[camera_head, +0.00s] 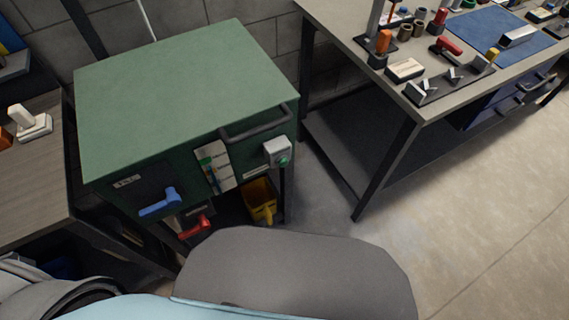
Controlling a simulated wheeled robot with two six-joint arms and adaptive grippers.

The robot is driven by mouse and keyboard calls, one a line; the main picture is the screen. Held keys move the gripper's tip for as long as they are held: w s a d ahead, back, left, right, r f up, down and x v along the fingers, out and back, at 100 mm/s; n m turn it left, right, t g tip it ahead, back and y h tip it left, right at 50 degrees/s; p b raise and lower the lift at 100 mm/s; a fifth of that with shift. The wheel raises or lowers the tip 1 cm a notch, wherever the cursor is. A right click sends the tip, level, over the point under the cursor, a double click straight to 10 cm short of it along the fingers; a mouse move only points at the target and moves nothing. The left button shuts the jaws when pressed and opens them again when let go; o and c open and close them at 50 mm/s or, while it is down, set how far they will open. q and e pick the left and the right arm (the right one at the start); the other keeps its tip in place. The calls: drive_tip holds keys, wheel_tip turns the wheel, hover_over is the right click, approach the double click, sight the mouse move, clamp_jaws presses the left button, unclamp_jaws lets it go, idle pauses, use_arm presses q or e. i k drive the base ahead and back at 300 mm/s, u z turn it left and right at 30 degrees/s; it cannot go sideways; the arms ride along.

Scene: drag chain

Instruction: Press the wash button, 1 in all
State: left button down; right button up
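A green cabinet-like machine (185,85) stands ahead of me, left of centre. On its front right a small light grey box (277,151) carries a green button (284,161); I cannot read any label on it, so I cannot tell for sure that it is the wash button. Left of it are a light panel (216,165) with small coloured marks, a blue lever handle (160,203) and a red lever handle (196,226). Neither of my grippers shows in this view.
A dark handle bar (256,125) juts from the machine's front top edge. A yellow container (261,200) sits below the box. A workbench (415,90) with tools and a blue mat (505,34) stands right; a wooden-topped table (35,175) stands left. Floor (480,220) at right is clear.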

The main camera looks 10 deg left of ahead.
sight(282, 162)
drive_tip(key=u, duration=1.3)
drive_tip(key=k, duration=1)
drive_tip(key=z, duration=1.95)
